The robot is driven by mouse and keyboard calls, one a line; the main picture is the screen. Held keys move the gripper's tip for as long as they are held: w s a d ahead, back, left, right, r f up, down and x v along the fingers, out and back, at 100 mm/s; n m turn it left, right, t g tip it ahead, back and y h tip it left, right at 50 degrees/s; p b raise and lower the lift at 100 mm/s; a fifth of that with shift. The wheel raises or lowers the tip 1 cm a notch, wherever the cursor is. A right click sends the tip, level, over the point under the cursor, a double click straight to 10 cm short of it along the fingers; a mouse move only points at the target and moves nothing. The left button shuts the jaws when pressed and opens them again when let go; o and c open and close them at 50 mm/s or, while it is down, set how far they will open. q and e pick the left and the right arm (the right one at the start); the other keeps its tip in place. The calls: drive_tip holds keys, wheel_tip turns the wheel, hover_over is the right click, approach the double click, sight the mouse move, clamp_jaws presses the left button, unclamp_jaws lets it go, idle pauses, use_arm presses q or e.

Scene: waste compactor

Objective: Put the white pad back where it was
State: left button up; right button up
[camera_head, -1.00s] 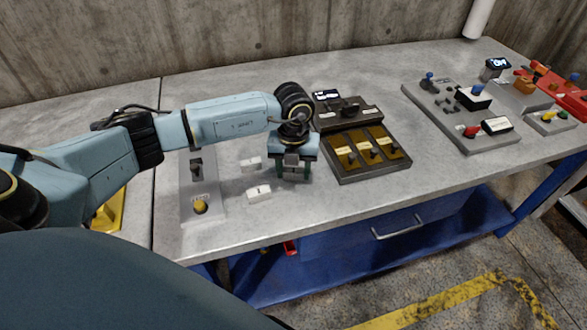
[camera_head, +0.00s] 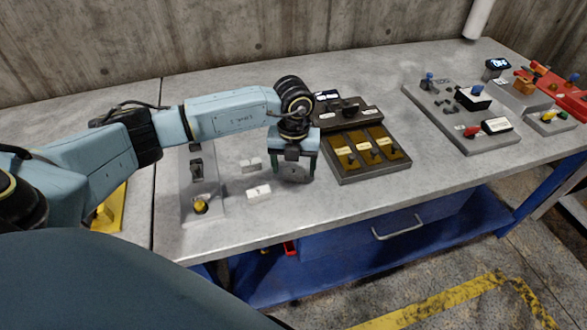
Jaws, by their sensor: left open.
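Two small white pads lie on the grey table: one farther back (camera_head: 251,165) and one nearer the front edge (camera_head: 259,192). Each has a small dark mark on top. My left gripper (camera_head: 294,174) points down just right of both pads and left of the dark panel with yellow plates. It is open, with no pad visible in it. The space between its fingers is partly hidden by its own body. My right gripper is not in view.
A grey panel (camera_head: 187,211) with a yellow knob stands left of the pads. A dark panel (camera_head: 372,173) stands close right of the gripper. Grey control boxes (camera_head: 455,118) stand farther right.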

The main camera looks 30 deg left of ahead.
sight(293, 173)
use_arm(q)
wheel_tip(293, 173, up, 11)
drive_tip(key=shift+f, duration=0.2)
idle(0.3)
